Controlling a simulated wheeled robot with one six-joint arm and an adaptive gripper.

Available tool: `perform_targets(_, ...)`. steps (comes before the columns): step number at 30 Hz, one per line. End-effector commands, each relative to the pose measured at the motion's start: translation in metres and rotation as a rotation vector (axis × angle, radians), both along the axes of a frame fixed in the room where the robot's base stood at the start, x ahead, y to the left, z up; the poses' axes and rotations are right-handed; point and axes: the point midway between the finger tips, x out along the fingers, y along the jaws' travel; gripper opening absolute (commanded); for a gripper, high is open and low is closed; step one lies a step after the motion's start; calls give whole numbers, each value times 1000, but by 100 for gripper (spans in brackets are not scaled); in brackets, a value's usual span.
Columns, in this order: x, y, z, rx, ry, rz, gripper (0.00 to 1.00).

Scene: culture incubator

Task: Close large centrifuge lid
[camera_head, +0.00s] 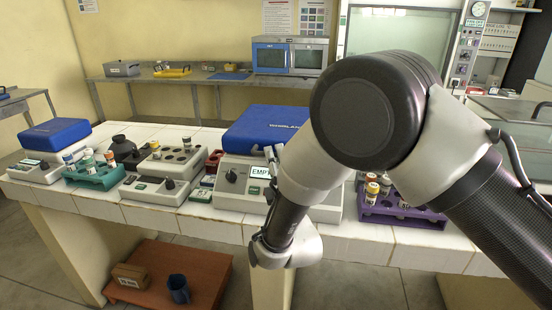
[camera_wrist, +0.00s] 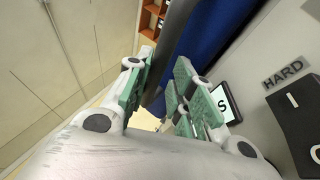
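The large centrifuge (camera_head: 232,181) stands mid-bench, a light grey body with a black knob and a display reading "EMPT…". Its blue lid (camera_head: 262,125) lies low over the body, its right part hidden by my arm. I cannot tell whether it is fully down. In the wrist view, a blue surface (camera_wrist: 208,38), likely the lid, runs diagonally beyond the fingers with a dark strip along it. My gripper (camera_wrist: 164,60) has its green-padded fingers apart. The dark strip passes behind or between them; I cannot tell which. The grey front panel is on the right.
Left on the bench are a smaller blue-lidded centrifuge (camera_head: 54,134), a teal rack (camera_head: 95,177) and a grey tube block (camera_head: 175,161). A purple tube rack (camera_head: 400,212) stands right of the large centrifuge. A brown low shelf (camera_head: 190,270) is underneath.

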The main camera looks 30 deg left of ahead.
Motion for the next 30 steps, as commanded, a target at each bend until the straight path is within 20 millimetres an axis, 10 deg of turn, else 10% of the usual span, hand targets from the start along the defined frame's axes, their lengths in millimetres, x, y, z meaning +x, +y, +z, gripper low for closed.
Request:
perform_targets(18, -73, -64, -48, -5, 2, 1, 21)
perform_targets(30, -82, -72, -53, -2, 1, 0, 21)
